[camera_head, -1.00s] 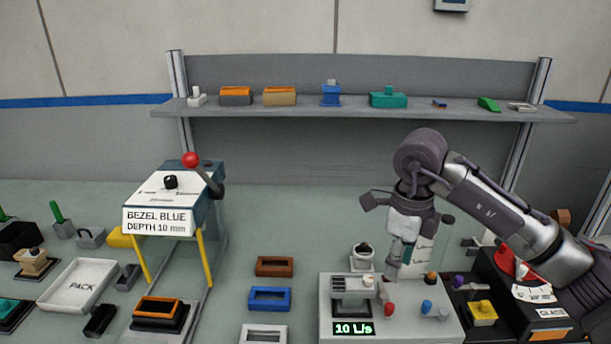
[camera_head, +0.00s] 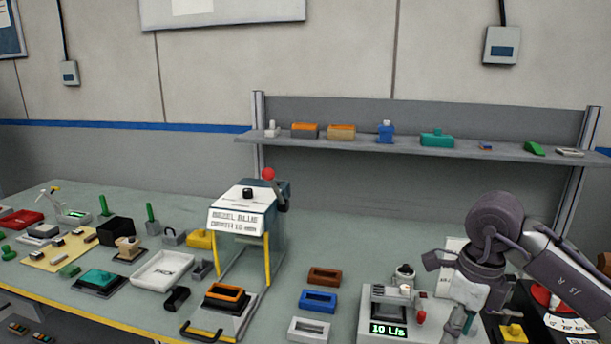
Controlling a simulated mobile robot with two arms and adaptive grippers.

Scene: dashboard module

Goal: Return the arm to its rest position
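My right arm comes in from the right, and its gripper (camera_head: 457,322) points down over the right part of the grey meter box (camera_head: 377,312), whose display reads "10 L/s". The arm hides much of that part of the box. The fingertips are small and overlap the box, so I cannot tell whether they are open, shut, or touching it. My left gripper is not in view.
A press labelled "BEZEL BLUE" (camera_head: 236,222) stands mid-bench, with brown (camera_head: 324,277), blue (camera_head: 318,301) and white (camera_head: 309,330) bezels to its right. A white tray (camera_head: 163,271) lies left. A shelf (camera_head: 480,150) with several parts runs behind. Bench between press and shelf is clear.

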